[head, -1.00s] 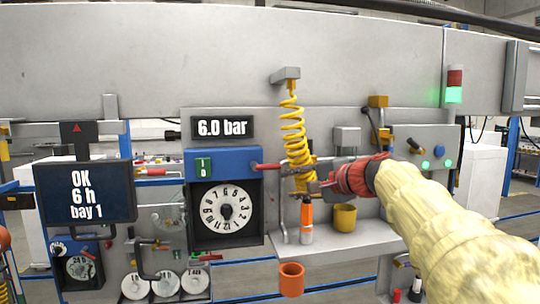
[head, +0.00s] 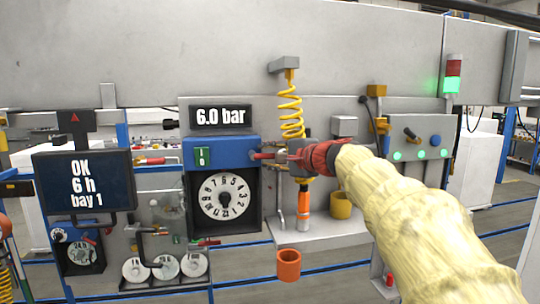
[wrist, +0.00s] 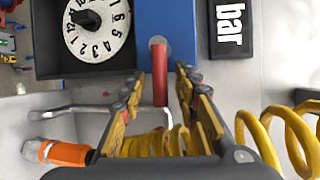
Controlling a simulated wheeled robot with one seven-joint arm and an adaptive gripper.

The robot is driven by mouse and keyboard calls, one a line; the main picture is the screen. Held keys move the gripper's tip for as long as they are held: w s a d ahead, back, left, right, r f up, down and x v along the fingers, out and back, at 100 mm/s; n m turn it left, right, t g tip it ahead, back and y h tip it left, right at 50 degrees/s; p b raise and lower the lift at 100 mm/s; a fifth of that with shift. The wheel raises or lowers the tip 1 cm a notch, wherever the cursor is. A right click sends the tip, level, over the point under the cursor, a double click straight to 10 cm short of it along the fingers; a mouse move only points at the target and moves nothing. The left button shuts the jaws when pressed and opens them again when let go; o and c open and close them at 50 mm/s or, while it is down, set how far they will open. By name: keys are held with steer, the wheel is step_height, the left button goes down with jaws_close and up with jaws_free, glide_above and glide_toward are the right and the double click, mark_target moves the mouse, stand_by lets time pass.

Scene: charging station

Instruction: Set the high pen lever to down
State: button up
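A red lever (head: 262,156) sticks out from the right side of the blue-topped dial box (head: 222,150), under the "6.0 bar" sign. In the head view it points right and looks about level. In the wrist view the red lever (wrist: 158,72) extends from a round grey hub into the space between my fingers. My gripper (wrist: 160,88) is open, one finger on each side of the lever, with a visible gap on both sides. In the head view my gripper (head: 290,156) is at the lever's free end, and its fingers partly hide that end.
A yellow coiled hose (head: 291,110) hangs close by my gripper. Below are an orange-topped tool (head: 304,200), a yellow cup (head: 341,205) and an orange cup (head: 289,264). Another red lever (head: 205,242) sits below the dial box. A status screen (head: 84,182) stands left.

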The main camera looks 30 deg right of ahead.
steer(key=shift+a, duration=0.15)
steer(key=c, duration=0.8)
jaws_close()
